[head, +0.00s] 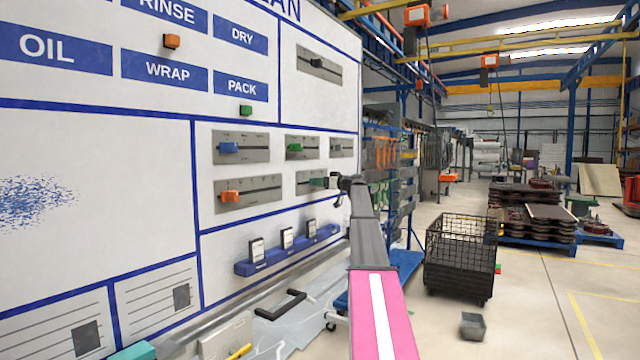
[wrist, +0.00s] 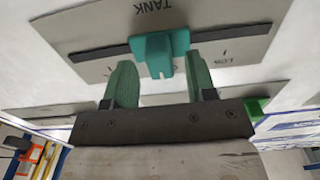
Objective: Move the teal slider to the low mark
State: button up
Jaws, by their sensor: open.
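The teal slider (wrist: 160,54) sits about midway along the dark slot of a grey plate (wrist: 97,28) in the wrist view. The plate is lettered TANK, upside down there, with a LOW mark (wrist: 226,58) near the slot's right end. My gripper (wrist: 160,74) is open, with one green finger on either side of the slider. The right finger looks closer to it; I cannot tell whether either touches. In the head view the teal slider (head: 318,182) shows small on the lower middle plate, with my gripper (head: 336,182) over the plate's right part.
Plates with a blue slider (head: 229,148), an orange slider (head: 231,196) and a green slider (head: 296,148) are nearby on the board. A blue shelf (head: 290,254) with small cards sticks out below. A black wire bin (head: 460,258) stands on the floor at right.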

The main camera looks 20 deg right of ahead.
jog(key=shift+x, duration=0.8)
jog(key=shift+c, duration=0.3)
grip_shut()
jog(key=s+a, duration=0.2)
jog(key=a, duration=0.1)
jog(key=s+a, duration=0.3)
jog(key=shift+a, duration=0.1)
jog(key=shift+o, duration=0.3)
grip_release()
jog(key=shift+s+a, duration=0.1)
